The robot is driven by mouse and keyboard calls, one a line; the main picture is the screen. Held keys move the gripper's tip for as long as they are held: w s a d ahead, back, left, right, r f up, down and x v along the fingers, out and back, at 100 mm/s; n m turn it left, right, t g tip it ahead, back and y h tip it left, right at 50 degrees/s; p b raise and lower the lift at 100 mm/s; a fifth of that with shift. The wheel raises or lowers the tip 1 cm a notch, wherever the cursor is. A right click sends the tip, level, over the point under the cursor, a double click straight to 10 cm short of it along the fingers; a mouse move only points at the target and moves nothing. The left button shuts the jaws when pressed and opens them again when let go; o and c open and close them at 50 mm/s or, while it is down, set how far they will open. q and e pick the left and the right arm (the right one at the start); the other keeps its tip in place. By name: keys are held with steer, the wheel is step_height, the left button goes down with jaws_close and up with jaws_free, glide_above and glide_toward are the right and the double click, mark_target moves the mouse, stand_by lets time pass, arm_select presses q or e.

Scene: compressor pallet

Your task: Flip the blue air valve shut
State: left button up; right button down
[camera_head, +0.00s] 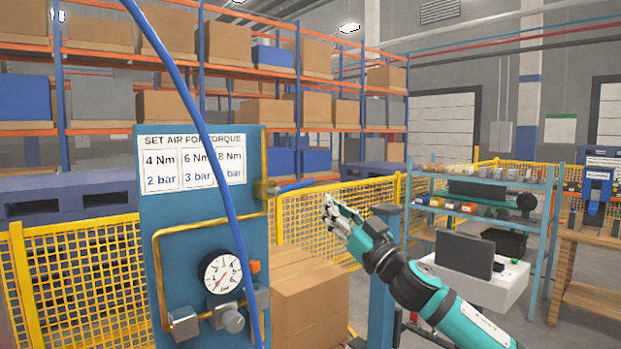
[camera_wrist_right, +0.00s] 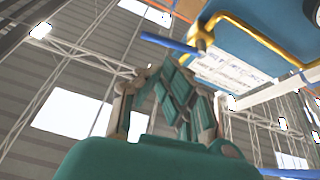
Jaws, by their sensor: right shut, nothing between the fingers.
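The blue air valve handle (camera_head: 297,186) sticks out to the right from a brass valve body (camera_head: 264,188) at the right edge of the blue panel (camera_head: 200,230). It lies nearly level. My right gripper (camera_head: 329,203) is shut and empty, a little right of and below the handle's free end in the head view. In the right wrist view, the blue handle (camera_wrist_right: 168,44) runs left from the valve body (camera_wrist_right: 202,46), beyond my right fingertips (camera_wrist_right: 168,68). I cannot tell whether they touch. My left gripper is not in view.
The panel carries a pressure gauge (camera_head: 222,272), a regulator (camera_head: 229,318), yellow piping (camera_head: 157,270) and a torque chart (camera_head: 200,170). A blue hose (camera_head: 205,140) hangs across it. Cardboard boxes (camera_head: 310,300) stand below the valve. A yellow mesh fence (camera_head: 310,222) is behind.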

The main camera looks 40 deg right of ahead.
step_height(320, 180, up, 5)
steer(key=s+n+y, duration=0.1)
steer(key=s+y, duration=0.1)
step_height(320, 180, up, 5)
steer(key=p, duration=0.8)
glide_above(309, 182)
steer(key=s+a, duration=0.2)
steer(key=s, duration=0.1)
steer(key=f, duration=0.4)
steer(key=shift+w+d+f+b, duration=0.1)
steer(key=shift+w+f+b, duration=0.1)
steer(key=shift+w+b, duration=0.15)
steer(key=shift+f+m+h, duration=0.5)
steer(key=shift+f, duration=0.1)
steer(key=shift+d+f+m+t+h, duration=0.1)
steer(key=shift+f+m+t+h, duration=0.1)
steer(key=shift+m+h, duration=0.3)
steer(key=shift+d+f+m+t+h, duration=0.15)
steer(key=shift+m+h, duration=0.25)
steer(key=shift+m, duration=0.2)
steer(key=shift+a, duration=0.1)
